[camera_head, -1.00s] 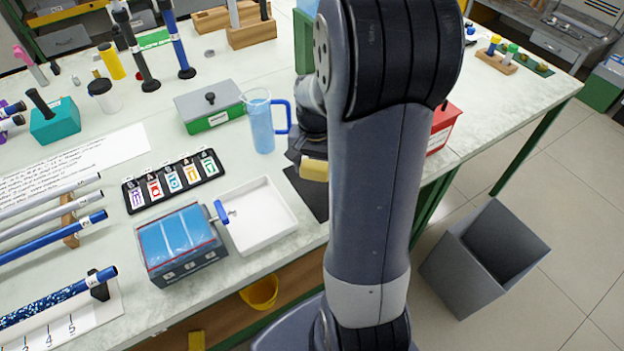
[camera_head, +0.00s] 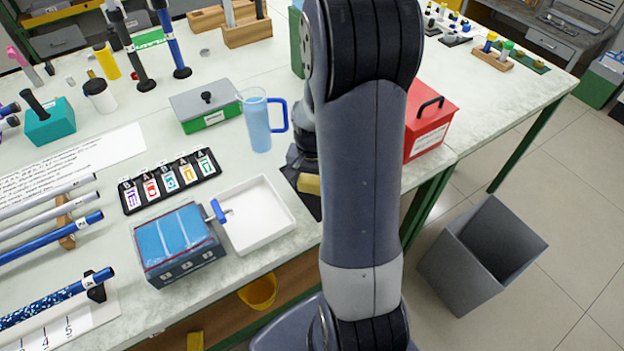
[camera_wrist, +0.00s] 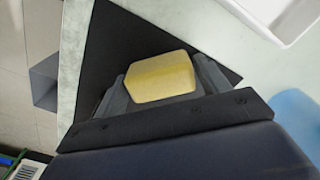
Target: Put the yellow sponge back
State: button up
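The yellow sponge (camera_wrist: 160,78) sits between the two fingers of my gripper (camera_wrist: 161,72) in the wrist view, with a finger against each side. In the head view the sponge (camera_head: 308,184) is partly hidden behind my arm. It is over the black mat (camera_head: 309,205) on the table. The same dark mat (camera_wrist: 120,40) lies under and around the sponge in the wrist view. I cannot tell whether the sponge touches the mat.
A blue pitcher (camera_head: 259,130) stands behind. A red box (camera_head: 425,135) is right of my arm. A grey bin (camera_head: 470,275) stands on the floor.

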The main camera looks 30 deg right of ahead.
aim_at(312, 180)
jog(key=shift+o, duration=1.4)
jog(key=shift+r, duration=0.1)
notch_tip(312, 180, up, 12)
jog(key=shift+p, duration=0.4)
